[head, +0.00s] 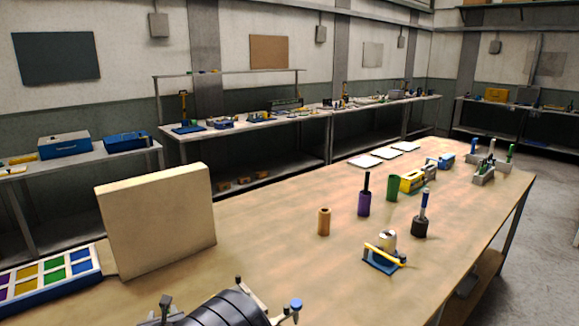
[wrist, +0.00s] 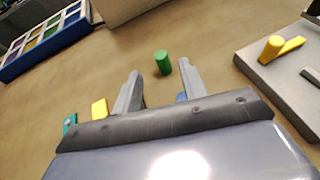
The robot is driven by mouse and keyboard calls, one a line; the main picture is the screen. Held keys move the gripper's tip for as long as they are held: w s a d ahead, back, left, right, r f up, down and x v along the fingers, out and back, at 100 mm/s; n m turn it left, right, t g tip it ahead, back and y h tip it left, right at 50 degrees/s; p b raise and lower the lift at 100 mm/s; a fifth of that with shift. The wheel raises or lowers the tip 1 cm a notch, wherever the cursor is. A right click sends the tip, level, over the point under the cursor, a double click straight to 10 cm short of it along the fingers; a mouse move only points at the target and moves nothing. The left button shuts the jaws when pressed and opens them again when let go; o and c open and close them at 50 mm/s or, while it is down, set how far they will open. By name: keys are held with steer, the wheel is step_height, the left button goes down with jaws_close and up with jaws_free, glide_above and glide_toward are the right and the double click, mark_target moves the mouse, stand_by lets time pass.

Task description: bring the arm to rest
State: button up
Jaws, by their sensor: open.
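My gripper (wrist: 159,68) shows in the wrist view with its two grey fingers apart and nothing between them. A small green cylinder (wrist: 163,63) stands on the tabletop beyond the fingertips, apart from them as far as I can tell. I cannot make out my gripper in the head view. A dark rounded shape at that view's bottom edge is cut off, and I cannot tell what it is.
The wooden bench (head: 275,270) holds a beige upright panel (head: 155,222), a multicoloured compartment tray (head: 50,281), an orange cylinder (head: 323,222), a purple holder (head: 364,204) and a blue-based fixture (head: 383,264). A grey plate (wrist: 262,85) lies right of my fingers.

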steer(key=p+x, duration=0.1)
steer(key=x, duration=0.3)
steer(key=shift+w+a+f, duration=0.1)
steer(key=shift+w, duration=0.15)
steer(key=shift+w+a+f, duration=0.15)
steer(key=shift+w+f, duration=0.05)
steer(key=shift+w, duration=0.05)
steer(key=shift+w+f, duration=0.1)
steer(key=shift+f, duration=0.15)
steer(key=shift+r, duration=0.3)
steer(key=shift+f, duration=0.15)
